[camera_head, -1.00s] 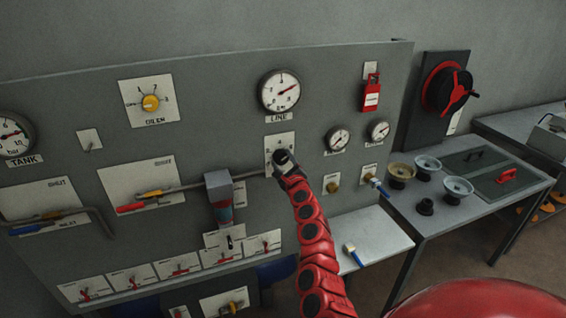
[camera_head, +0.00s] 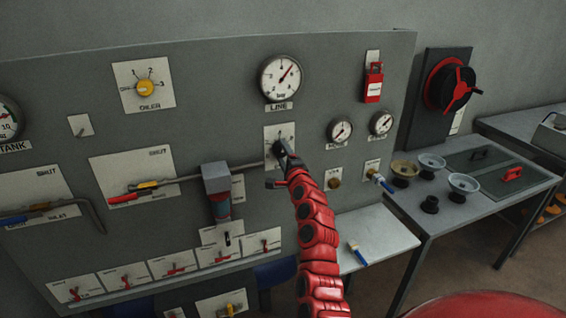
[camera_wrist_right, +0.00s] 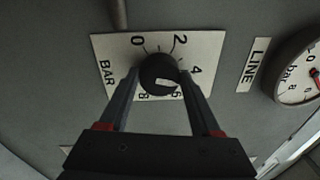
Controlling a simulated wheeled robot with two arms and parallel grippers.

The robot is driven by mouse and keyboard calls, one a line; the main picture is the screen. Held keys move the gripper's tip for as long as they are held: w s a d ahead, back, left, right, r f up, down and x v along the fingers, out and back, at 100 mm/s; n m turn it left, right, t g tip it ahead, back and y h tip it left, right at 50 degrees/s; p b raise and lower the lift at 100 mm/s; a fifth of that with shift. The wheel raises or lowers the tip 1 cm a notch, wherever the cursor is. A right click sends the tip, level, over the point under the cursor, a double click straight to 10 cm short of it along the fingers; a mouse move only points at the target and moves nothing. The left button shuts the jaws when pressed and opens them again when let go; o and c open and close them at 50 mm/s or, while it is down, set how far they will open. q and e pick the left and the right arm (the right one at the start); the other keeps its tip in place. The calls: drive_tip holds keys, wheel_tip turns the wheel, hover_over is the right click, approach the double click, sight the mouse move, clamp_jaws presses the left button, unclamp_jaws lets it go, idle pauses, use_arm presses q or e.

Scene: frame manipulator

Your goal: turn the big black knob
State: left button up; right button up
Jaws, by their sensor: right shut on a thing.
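The big black knob (camera_wrist_right: 157,70) is round with a white mark and sits on a white plate (camera_wrist_right: 105,47) marked BAR with a numbered scale. In the right wrist view, the fingers of my right gripper (camera_wrist_right: 159,77) are on either side of the knob, closed on it. The knob's white mark lies toward the lower right, near the 6. In the head view, my right gripper (camera_head: 282,159) is at the plate below the LINE gauge (camera_head: 282,79), largely covering the knob. My left gripper is not in view.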

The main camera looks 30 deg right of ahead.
drive_tip(key=n+b, duration=0.2)
drive_tip(key=b, duration=0.1)
drive_tip(key=n+b, duration=0.3)
drive_tip(key=b, duration=0.1)
drive_tip(key=n+b, duration=0.3)
drive_tip(key=b, duration=0.1)
drive_tip(key=shift+f+y, duration=0.3)
drive_tip(key=shift+f, duration=0.1)
drive_tip(key=shift+r+n+t+b, duration=0.15)
drive_tip(key=shift+n+t+b, duration=0.15)
drive_tip(key=shift+n+b, duration=0.7)
drive_tip(key=o, duration=1.4)
drive_tip(key=shift+c, duration=0.2)
drive_tip(key=shift+r, duration=0.1)
drive_tip(key=shift+s, duration=0.15)
drive_tip(key=b+v, duration=0.3)
drive_tip(key=v, duration=1.4)
drive_tip(key=shift+s+d+r, duration=0.1)
